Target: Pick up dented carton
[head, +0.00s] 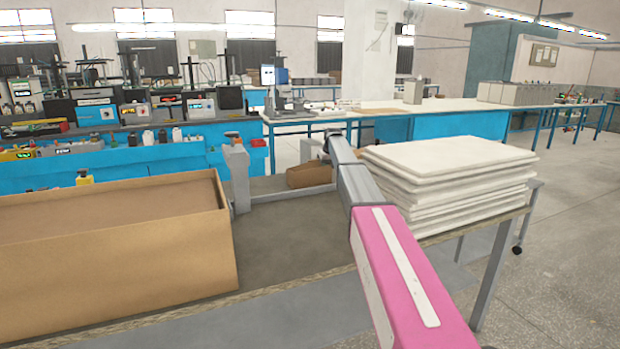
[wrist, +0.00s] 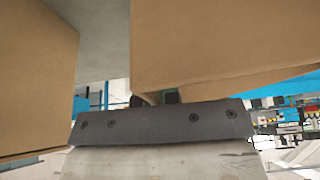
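A small brown carton (head: 309,174) with a sloped, uneven top lies on the table beside my arm in the head view; it looks like the dented one. In the wrist view a brown carton (wrist: 225,45) fills the upper right, very close to my gripper (wrist: 158,98). Two dark finger parts show just under its lower edge, with a bit of brown between them. The carton hides the fingertips, so I cannot tell whether they grip it. In the head view my arm hides most of the gripper.
A large open cardboard box (head: 120,265) stands at the left of the table (head: 300,235). A grey post (head: 238,175) rises beside it. A stack of white sheets (head: 450,175) lies at the right. Another brown cardboard surface (wrist: 35,85) fills the wrist view's left. The table front is clear.

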